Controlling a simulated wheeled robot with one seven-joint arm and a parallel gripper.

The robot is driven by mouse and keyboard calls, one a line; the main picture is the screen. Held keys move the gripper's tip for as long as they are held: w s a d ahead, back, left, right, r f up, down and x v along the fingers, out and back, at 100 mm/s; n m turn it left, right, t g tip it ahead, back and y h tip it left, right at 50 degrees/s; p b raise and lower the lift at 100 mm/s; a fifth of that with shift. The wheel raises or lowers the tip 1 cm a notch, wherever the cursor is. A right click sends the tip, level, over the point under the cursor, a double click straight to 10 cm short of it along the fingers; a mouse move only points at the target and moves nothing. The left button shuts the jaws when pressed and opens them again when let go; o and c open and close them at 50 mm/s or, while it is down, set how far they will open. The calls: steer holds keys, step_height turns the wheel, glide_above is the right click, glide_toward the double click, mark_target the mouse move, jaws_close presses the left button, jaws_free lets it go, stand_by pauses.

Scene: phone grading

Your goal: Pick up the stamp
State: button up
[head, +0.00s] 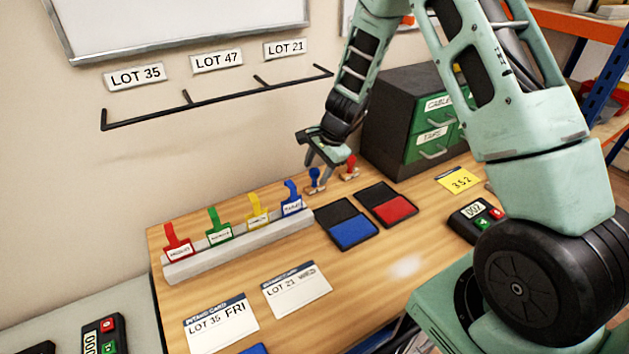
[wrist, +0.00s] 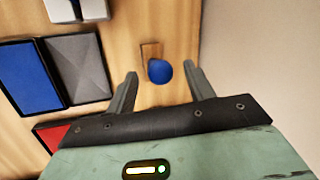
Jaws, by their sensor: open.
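A stamp with a blue knob (head: 315,178) and a wooden base stands on the table near the wall, and it also shows in the wrist view (wrist: 160,71). A second stamp with a red knob (head: 350,166) stands just to its right in the head view. My gripper (head: 319,170) is open above the blue stamp. In the wrist view, the blue knob appears between the two fingertips (wrist: 162,76), with space on both sides. Nothing is held. The exact height gap is hard to tell.
A blue ink pad (head: 354,232) and a red ink pad (head: 398,209) lie open in front of the stamps. A grey rack (head: 240,248) with coloured tags stands to the left. A drawer cabinet (head: 388,125) stands behind the red stamp. The wall is close beside my gripper.

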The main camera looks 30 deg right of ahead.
mark_target(317, 171)
steer(key=shift+w+f, duration=0.1)
steer(key=shift+f, duration=0.1)
jaws_close()
steer(key=shift+r, duration=0.15)
steer(key=shift+s+r+b, duration=0.2)
steer(key=shift+b, duration=0.35)
step_height(317, 171, up, 6)
steer(key=shift+r+b, duration=0.1)
steer(key=shift+b, duration=0.2)
steer(key=s+b, duration=0.6)
steer(key=s, duration=1.3)
steer(key=shift+s, duration=0.35)
steer(key=shift+r, duration=0.1)
